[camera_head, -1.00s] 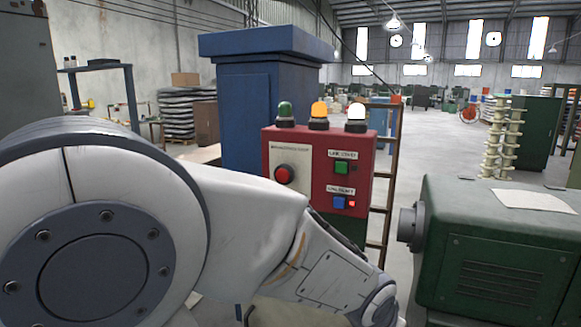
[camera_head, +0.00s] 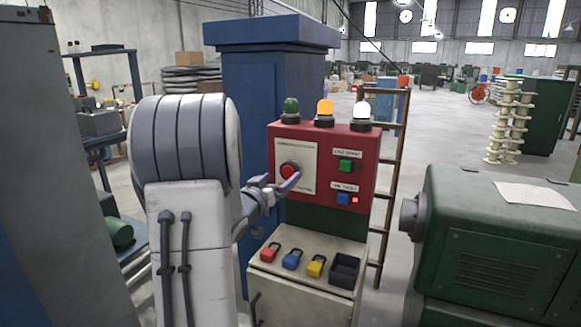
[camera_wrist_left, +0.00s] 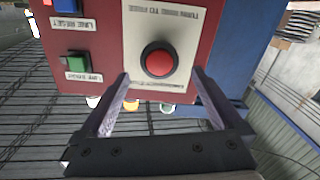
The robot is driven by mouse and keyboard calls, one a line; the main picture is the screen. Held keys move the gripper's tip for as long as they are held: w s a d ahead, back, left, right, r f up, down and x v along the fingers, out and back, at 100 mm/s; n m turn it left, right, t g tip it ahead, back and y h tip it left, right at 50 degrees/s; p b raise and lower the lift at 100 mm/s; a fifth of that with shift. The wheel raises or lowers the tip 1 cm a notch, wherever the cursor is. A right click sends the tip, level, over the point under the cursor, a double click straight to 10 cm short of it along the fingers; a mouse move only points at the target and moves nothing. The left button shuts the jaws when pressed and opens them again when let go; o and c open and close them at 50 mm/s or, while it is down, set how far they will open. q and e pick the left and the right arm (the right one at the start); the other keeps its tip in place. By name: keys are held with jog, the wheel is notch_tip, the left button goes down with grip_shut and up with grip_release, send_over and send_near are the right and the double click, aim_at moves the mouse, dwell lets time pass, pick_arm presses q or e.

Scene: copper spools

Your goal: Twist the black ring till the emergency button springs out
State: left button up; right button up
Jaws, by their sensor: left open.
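The red emergency button (camera_head: 288,171) sits in a black ring on a pale plate (camera_head: 309,170) on the left half of the red control box. In the left wrist view the red button (camera_wrist_left: 159,63) shows face-on with the black ring (camera_wrist_left: 174,57) around it. My left gripper (camera_head: 283,182) is in front of the plate, close to the button. Its two fingers are spread wide. In the left wrist view the open left gripper (camera_wrist_left: 160,92) has one finger toward each side of the button, with nothing between them. I cannot tell the exact gap to the ring. My right gripper is not in view.
The red box (camera_head: 361,165) also carries a green button (camera_head: 345,166), a blue button (camera_head: 342,199) and three lamps on top. Below, several padlocks and a black tray (camera_head: 344,270) are on a beige cabinet (camera_head: 309,284). A green machine (camera_head: 500,255) stands at right; a ladder (camera_head: 398,150) is behind.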

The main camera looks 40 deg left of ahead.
aim_at(287, 172)
pick_arm(q)
jog(key=p+x, duration=0.2)
jog(key=x, duration=0.5)
jog(key=c, duration=1.3)
